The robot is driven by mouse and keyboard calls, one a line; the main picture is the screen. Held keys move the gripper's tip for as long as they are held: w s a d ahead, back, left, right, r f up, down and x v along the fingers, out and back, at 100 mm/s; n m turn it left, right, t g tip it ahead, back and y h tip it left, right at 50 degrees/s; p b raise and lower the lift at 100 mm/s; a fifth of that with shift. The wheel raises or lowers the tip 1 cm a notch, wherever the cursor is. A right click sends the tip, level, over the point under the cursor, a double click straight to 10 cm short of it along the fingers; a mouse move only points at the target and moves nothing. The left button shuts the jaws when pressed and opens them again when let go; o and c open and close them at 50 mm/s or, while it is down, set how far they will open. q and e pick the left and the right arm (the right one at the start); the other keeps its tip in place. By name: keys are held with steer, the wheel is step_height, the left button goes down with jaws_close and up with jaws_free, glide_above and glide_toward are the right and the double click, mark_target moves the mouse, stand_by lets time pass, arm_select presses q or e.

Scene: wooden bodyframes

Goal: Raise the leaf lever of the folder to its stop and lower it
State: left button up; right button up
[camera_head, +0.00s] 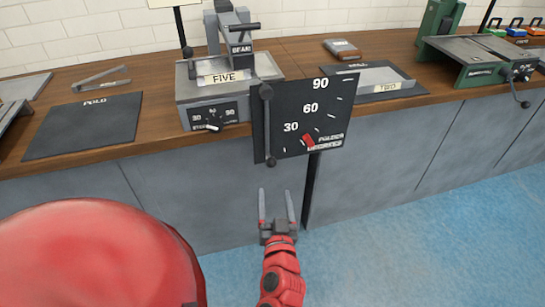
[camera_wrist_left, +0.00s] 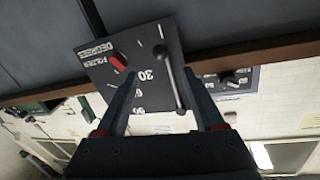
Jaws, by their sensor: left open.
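The folder's dark dial plate (camera_head: 330,110) hangs at the bench's front edge, marked 30, 60 and 90, with a red pointer (camera_head: 309,140) below the 30. The leaf lever (camera_head: 268,125) is a grey rod with round knobs, standing near upright along the plate's left side. My left gripper (camera_head: 277,203) is open and empty, below the lever in the head view, fingers pointing toward it. In the left wrist view, the lever (camera_wrist_left: 171,80) appears between the open fingers (camera_wrist_left: 160,78); I cannot tell how far off it is. My right gripper is not in view.
On the wooden bench stand a grey machine marked FIVE (camera_head: 228,90) with its own small dial, a dark mat (camera_head: 85,127), a tray (camera_head: 375,78) and a green machine (camera_head: 480,55). Grey cabinet fronts (camera_head: 400,150) lie below. The blue floor (camera_head: 420,250) in front is clear.

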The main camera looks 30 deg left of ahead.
mark_target(271, 157)
arm_select(q)
steer(key=x, duration=0.4)
steer(key=p+x, duration=0.1)
steer(key=x, duration=0.4)
steer(key=p+x, duration=0.1)
steer(key=x, duration=0.4)
steer(key=shift+w+a+r, duration=0.1)
steer(key=shift+w+r, duration=0.05)
steer(key=shift+r, duration=0.1)
steer(key=shift+x, duration=0.75)
steer(key=shift+c, duration=0.3)
jaws_close()
steer(key=shift+f, duration=0.1)
